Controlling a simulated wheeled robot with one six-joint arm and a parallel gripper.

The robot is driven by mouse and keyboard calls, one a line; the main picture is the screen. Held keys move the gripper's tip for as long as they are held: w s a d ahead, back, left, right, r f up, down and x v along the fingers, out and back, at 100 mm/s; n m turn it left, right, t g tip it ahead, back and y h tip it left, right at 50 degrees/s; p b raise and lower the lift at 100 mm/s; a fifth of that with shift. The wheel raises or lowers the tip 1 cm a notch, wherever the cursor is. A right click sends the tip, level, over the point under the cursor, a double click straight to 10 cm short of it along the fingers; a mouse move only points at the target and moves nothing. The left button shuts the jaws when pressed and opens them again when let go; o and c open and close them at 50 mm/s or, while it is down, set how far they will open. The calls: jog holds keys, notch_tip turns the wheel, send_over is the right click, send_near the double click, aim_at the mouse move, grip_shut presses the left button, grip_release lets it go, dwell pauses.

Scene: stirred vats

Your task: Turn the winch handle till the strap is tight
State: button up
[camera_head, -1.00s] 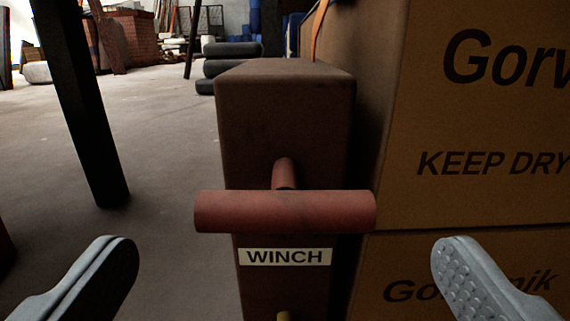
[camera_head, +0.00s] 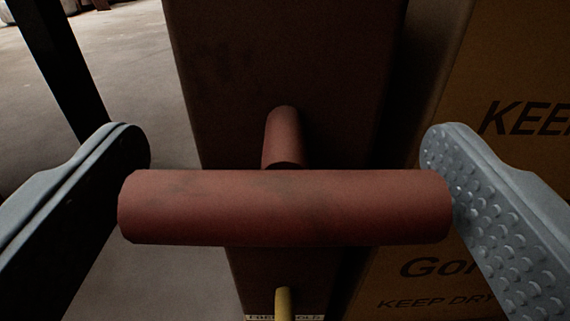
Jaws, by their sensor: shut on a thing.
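The winch handle (camera_head: 284,207) is a red T-shaped bar, lying level across the picture, with a short red stem (camera_head: 284,138) behind it. The stem runs into the dark brown winch housing (camera_head: 285,60). My gripper (camera_head: 286,180) is shut on the handle, one grey finger at each end of the bar. A small yellow peg (camera_head: 283,301) sticks out of the housing below the handle. The WINCH label is hidden behind the bar. The strap is out of view, so its tightness cannot be told.
Stacked brown cardboard boxes (camera_head: 500,75) stand close on the right of the housing. A dark upright post (camera_head: 55,70) stands on the left. Open grey floor (camera_head: 120,60) lies between the post and the housing.

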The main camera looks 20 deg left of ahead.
jog(key=c, duration=0.3)
jog(key=shift+c, duration=0.2)
jog(key=m, duration=0.5)
jog(key=shift+m, duration=0.3)
jog(key=m, duration=0.6)
jog(key=shift+d+f, duration=0.1)
jog(key=m, duration=0.6)
jog(key=shift+m, duration=0.3)
jog(key=m, duration=0.5)
jog(key=shift+f+m, duration=0.1)
jog(key=shift+m, duration=0.2)
